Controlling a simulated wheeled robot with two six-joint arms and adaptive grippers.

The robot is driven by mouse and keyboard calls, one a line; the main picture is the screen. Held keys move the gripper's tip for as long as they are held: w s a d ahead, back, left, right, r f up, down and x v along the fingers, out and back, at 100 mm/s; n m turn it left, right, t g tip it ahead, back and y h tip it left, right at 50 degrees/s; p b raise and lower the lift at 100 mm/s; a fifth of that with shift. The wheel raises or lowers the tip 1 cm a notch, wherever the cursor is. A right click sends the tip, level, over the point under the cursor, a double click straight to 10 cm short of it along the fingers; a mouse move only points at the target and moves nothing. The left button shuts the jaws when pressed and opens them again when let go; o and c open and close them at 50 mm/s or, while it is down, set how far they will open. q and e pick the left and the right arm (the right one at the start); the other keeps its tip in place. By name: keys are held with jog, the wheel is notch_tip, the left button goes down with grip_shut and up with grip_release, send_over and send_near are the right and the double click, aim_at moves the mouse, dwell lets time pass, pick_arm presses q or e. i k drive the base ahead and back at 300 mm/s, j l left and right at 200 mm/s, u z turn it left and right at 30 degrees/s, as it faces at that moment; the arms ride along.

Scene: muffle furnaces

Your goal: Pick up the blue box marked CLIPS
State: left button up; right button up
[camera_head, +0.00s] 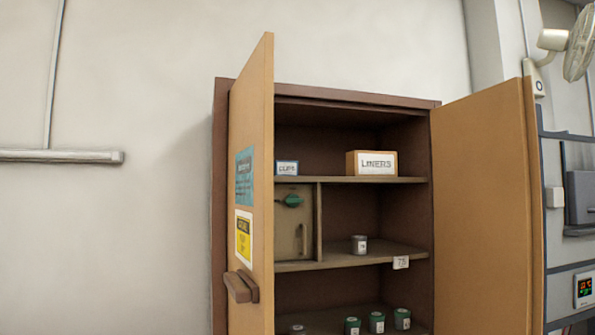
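A small blue box with a white label (287,168) stands on the upper shelf of the open cabinet, at its left side. Its lettering is small and looks like CLIPS. The left cabinet door stands close beside it in the picture and may hide part of it. Neither of my grippers shows in the head view.
The left door (252,200) and right door (488,205) stand open. A tan LINERS box (371,163) shares the upper shelf (330,180). Below are a small closed compartment (292,225), a grey jar (359,244) and several green-topped jars (377,322). A fan (578,45) hangs at right.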

aim_at(281, 167)
jog(key=i+l+z, duration=0.75)
jog(key=z, duration=0.2)
jog(key=i+l+z, duration=0.15)
jog(key=i+z, duration=0.15)
jog(key=z, duration=0.2)
jog(key=i+u, duration=0.15)
jog(key=u, duration=0.2)
jog(key=i+l+u, duration=0.2)
jog(key=u, duration=0.15)
jog(key=i+l+u, duration=0.1)
jog(key=u, duration=0.25)
